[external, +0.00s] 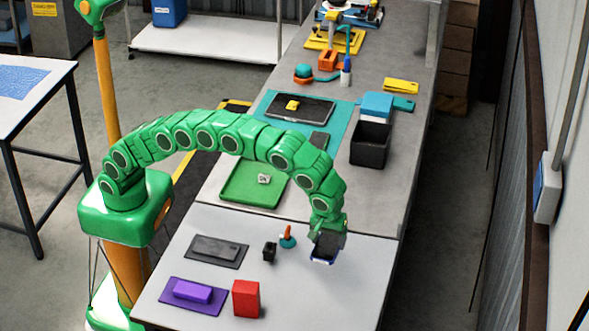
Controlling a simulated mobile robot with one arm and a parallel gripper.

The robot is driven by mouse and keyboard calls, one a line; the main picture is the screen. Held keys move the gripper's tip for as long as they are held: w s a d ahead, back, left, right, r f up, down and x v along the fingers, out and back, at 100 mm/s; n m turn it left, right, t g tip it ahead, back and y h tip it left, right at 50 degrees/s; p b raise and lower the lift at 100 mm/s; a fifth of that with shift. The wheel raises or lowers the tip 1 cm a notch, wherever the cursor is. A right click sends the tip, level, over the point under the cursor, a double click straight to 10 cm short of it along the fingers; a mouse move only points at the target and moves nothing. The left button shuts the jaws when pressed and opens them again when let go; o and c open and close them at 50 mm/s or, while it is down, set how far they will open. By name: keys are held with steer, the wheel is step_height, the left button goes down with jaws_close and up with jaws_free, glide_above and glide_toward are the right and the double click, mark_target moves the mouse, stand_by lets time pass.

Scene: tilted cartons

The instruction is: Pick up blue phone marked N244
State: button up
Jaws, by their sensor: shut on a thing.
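My gripper (328,238) is at the end of my green arm, low over the right part of the light grey near tabletop. It is shut on the blue phone (323,260). The phone's lower edge shows blue with a pale strip, below a dark part. The fingers and the upper part of the phone are hard to tell apart. The marking N244 cannot be read at this size. I cannot tell whether the phone touches the tabletop.
To the left on the near tabletop (345,305) are an orange-tipped teal item (287,238), a small black holder (269,251), a dark tray (216,249), a purple block (192,291) and a red box (246,298). A green tray (240,190) and black bin (370,145) stand behind.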

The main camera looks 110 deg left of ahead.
steer(key=s+a+r, duration=0.1)
steer(key=s+r, duration=0.2)
steer(key=s, duration=0.4)
steer(key=shift+s+a+r, duration=0.15)
steer(key=shift+s+a, duration=0.05)
steer(key=shift+s, duration=0.05)
